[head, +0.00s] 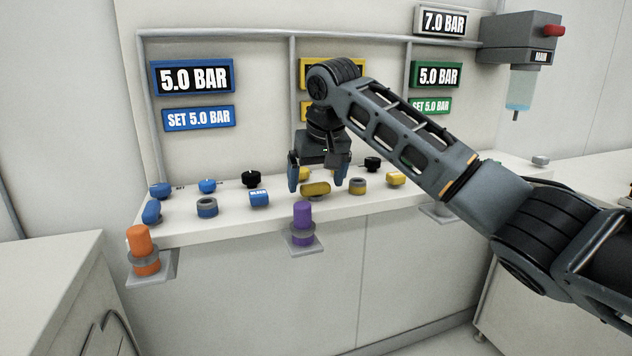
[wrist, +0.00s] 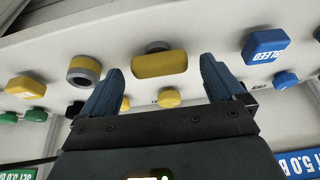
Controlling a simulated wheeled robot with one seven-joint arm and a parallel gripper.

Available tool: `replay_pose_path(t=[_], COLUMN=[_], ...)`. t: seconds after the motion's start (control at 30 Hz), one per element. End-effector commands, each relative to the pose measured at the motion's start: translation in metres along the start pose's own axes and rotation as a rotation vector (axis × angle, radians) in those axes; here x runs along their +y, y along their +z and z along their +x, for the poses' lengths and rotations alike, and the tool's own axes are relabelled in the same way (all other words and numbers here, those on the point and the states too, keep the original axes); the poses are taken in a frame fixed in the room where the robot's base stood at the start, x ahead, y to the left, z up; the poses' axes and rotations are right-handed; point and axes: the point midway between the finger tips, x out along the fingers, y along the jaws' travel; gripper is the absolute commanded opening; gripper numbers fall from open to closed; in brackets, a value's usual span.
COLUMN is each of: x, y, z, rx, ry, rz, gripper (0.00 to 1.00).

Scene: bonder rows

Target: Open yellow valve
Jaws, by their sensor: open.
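The yellow valve has a rounded, elongated yellow handle (head: 315,189) on the sloping white panel. It lies lengthwise left to right in the head view. In the wrist view the handle (wrist: 159,65) shows just beyond and between the fingertips. My gripper (head: 317,184) is open and points down over it, one blue-padded finger to each side. In the wrist view my gripper (wrist: 162,68) holds nothing. I cannot tell whether the fingers reach down past the handle's top. The yellow display (head: 305,72) is mostly hidden behind my arm.
A grey-ringed yellow knob (head: 359,186) and a yellow block button (head: 396,179) stand to the right. A small yellow knob (wrist: 169,98) sits behind the handle. A blue bleed button (head: 259,199) is to the left. A purple-capped post (head: 302,216) stands in front, an orange-capped one (head: 140,241) further left.

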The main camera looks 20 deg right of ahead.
Motion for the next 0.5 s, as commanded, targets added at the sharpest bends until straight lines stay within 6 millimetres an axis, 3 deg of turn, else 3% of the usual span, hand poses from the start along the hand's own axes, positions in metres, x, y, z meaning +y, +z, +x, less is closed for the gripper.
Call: replay_pose_path(t=[0.37, 0.5], x=[0.0003, 0.0003], y=[-0.0001, -0.0001], z=[0.009, 0.0089], rx=[0.001, 0.001], ry=[0.0, 0.0], rz=[0.0, 0.0], gripper=[0.96, 0.85])
